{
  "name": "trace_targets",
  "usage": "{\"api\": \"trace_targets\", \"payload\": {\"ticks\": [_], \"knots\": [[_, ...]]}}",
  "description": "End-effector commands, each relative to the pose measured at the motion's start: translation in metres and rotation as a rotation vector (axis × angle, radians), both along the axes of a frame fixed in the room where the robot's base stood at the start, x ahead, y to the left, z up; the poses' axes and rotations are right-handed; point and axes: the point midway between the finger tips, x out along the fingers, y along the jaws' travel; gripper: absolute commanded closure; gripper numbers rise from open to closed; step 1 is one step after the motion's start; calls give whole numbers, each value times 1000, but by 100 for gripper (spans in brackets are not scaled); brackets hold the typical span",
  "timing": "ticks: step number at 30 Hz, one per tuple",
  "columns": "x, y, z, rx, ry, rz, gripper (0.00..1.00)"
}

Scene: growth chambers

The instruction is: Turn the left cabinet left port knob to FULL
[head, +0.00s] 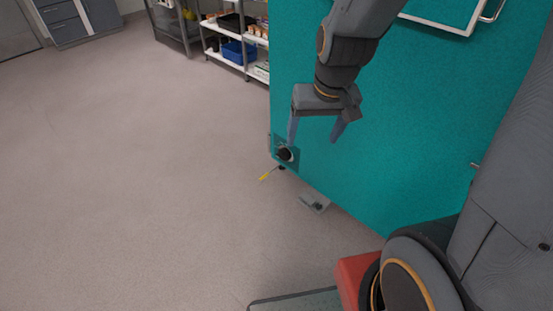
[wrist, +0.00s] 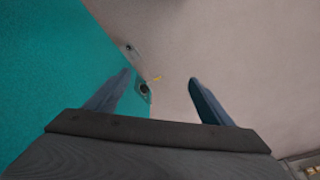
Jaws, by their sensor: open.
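A teal cabinet (head: 385,135) fills the middle right of the head view; it also shows at the left of the wrist view (wrist: 55,75). A dark round knob (head: 286,154) sits on a small panel low at the cabinet's left edge. In the wrist view the knob (wrist: 144,88) shows just right of the left finger's tip. My gripper (head: 313,143) is open and empty, pointing down in front of the cabinet. In the head view its left fingertip appears close to the knob; I cannot tell whether they touch. The knob's setting marks are too small to read.
A yellow tag (head: 264,177) shows by the floor below the knob. A small grey fitting (head: 313,202) lies at the cabinet's base. Shelves with a blue bin (head: 238,51) stand behind. The floor (head: 130,170) on the left is clear.

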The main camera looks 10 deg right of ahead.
Motion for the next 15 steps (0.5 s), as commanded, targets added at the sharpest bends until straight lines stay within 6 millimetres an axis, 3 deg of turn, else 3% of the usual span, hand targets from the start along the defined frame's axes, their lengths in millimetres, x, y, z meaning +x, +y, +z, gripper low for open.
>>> {"api": "trace_targets", "payload": {"ticks": [1,15], "knots": [[24,6,-24,12,-31,-8,25],[219,47,-136,71,-355,-132,25]]}}
